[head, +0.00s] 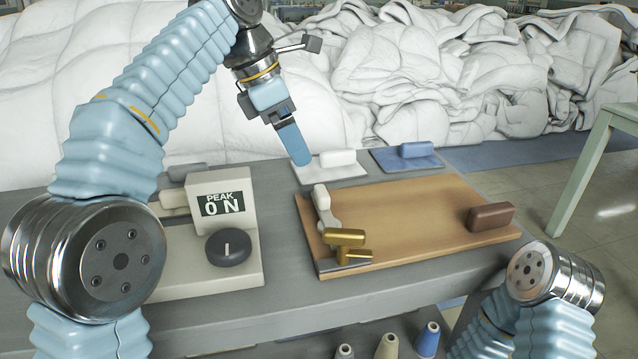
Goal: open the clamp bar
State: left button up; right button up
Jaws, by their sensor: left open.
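The clamp bar seems to be the small lever assembly at the left of a wooden board (420,215). It has a pale upright handle (320,198) on a grey arm, and brass blocks (344,237) at its near end. A thin metal strip lies under the brass at the board's near left corner. My left gripper (296,150) is open and empty, pointing down behind the board, above and apart from the pale handle. Its fingers overlap in this view and cover part of a white plate. My right gripper is out of view; only my right arm shows at lower right.
A brown block (491,217) sits on the board's right. White (345,171) and blue (385,160) plates with blocks lie behind. Duvets (420,60) heap beyond.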

aim_at(320, 190)
pick_arm(q)
jog(key=x, duration=1.1)
grip_shut()
jog(key=shift+w+a+r+n+g+h, duration=0.1)
jog(key=shift+w+r+n+g+h, duration=0.4)
jog(key=shift+g, duration=0.6)
jog(key=shift+w+a+r+g+h, duration=0.15)
jog(key=shift+w+r+g+h, duration=0.2)
jog(key=shift+g, duration=0.45)
grip_release()
